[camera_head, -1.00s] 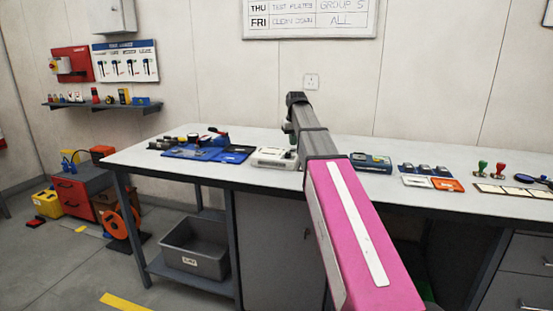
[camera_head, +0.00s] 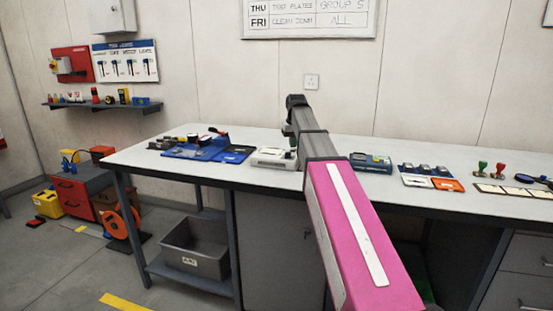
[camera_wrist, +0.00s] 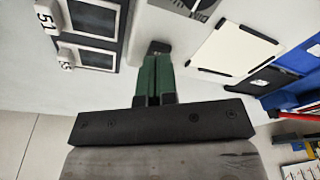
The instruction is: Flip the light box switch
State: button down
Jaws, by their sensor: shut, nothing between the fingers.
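The light box looks to be the low white-grey box (camera_head: 270,159) on the bench, just left of my arm. In the wrist view, a white housing (camera_wrist: 153,22) with a dark dial lettered "DIM" at the top is likely the same box. My gripper (camera_wrist: 158,50) has green fingers, shut together with nothing between them. Their tips are at a small dark part on the near edge of that housing, which may be the switch. I cannot tell whether they touch it. In the head view my arm hides most of the gripper and the box's right end.
A blue case (camera_head: 205,149) with tools lies left of the box. A blue-grey device (camera_head: 371,163) and a tray with an orange part (camera_head: 447,184) lie right of my arm. In the wrist view, framed dark plates (camera_wrist: 92,20) and a white card (camera_wrist: 233,50) flank the housing.

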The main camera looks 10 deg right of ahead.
jog(key=shift+f, duration=0.65)
dwell(0.3)
jog(key=shift+r, duration=3.5)
